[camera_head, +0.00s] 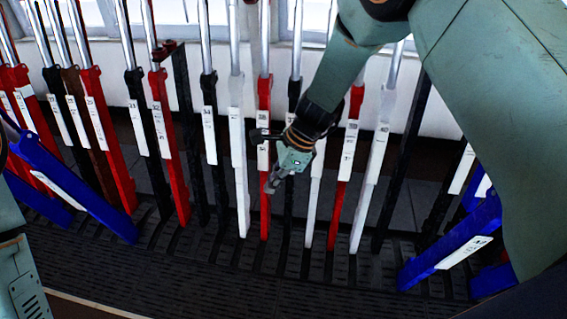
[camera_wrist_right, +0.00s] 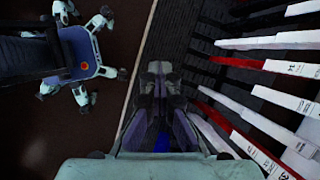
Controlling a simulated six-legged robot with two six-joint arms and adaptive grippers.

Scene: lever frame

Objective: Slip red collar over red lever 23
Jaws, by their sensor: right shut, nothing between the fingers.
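A row of levers with white number plates fills the head view; the numbers are too small to read surely, so I cannot tell which is 23. Red levers include one left of centre (camera_head: 170,150), one in the middle (camera_head: 264,100) and one right of centre (camera_head: 347,150). A small dark-red piece (camera_head: 163,49), possibly the collar, sits at the top of the left-of-centre red lever; I cannot tell whether it encircles it. My right gripper (camera_head: 270,187) is shut and empty in front of the middle red lever. It also shows in the wrist view (camera_wrist_right: 160,72). My left gripper is out of view.
Blue levers lean forward at left (camera_head: 85,195) and right (camera_head: 450,245). White levers (camera_head: 372,170) and black levers stand close beside the red ones. A slotted dark floor plate (camera_head: 190,270) lies below.

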